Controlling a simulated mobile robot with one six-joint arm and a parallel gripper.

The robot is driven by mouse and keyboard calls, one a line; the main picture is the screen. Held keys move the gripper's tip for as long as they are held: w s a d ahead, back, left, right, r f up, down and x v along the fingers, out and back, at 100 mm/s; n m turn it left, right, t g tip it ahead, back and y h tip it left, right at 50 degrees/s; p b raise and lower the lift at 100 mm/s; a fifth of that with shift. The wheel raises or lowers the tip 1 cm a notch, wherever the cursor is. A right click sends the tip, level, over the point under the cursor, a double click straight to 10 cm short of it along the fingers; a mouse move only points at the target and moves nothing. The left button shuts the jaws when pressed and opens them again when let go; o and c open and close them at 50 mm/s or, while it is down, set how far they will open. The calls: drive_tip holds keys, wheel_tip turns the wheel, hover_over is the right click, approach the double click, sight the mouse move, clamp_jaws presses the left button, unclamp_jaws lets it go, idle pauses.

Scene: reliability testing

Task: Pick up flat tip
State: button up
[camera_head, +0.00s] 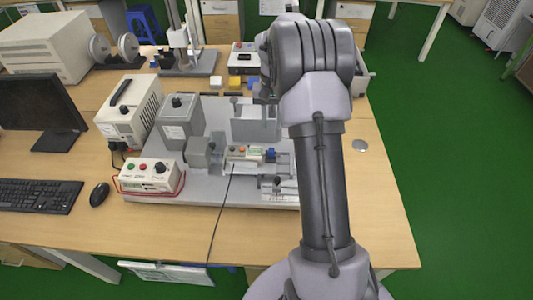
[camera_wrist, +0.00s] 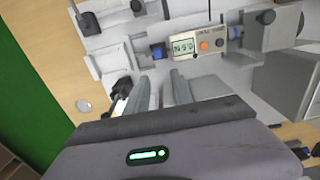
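I cannot surely tell which thing is the flat tip. A small flat silver disc (camera_head: 360,145) lies on the bare wood right of the grey test rig, and it also shows at the left in the wrist view (camera_wrist: 83,106). My gripper (camera_wrist: 160,76) is open over the rig's grey surfaces, with nothing visible between its fingers. A dark-and-white part (camera_wrist: 121,90) sits just left of the left finger, partly hidden. In the head view my arm hides the gripper and part of the rig.
The grey test rig (camera_head: 215,190) carries a digital gauge (camera_head: 245,154) with a blue end. A control box (camera_head: 150,176), power unit (camera_head: 130,110), monitor (camera_head: 40,110) and keyboard (camera_head: 38,196) stand left. Yellow and blue blocks (camera_head: 234,83) lie behind. The table's right front is clear.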

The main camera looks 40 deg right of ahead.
drive_tip(key=b, duration=0.2)
hover_over(271, 149)
drive_tip(key=f, duration=0.4)
drive_tip(key=shift+d+f, duration=0.3)
drive_tip(key=shift+f, duration=0.1)
drive_tip(key=f, duration=0.1)
drive_tip(key=f+b, duration=0.1)
drive_tip(key=f, duration=0.1)
drive_tip(key=f+b, duration=0.1)
drive_tip(key=f, duration=0.1)
drive_tip(key=shift+s+a+f, duration=0.1)
drive_tip(key=shift+s+a, duration=0.1)
drive_tip(key=shift+a, duration=0.15)
drive_tip(key=shift+w+f, duration=0.1)
drive_tip(key=shift+f, duration=0.15)
drive_tip(key=shift+r, duration=0.15)
drive_tip(key=shift+c, duration=0.4)
clamp_jaws()
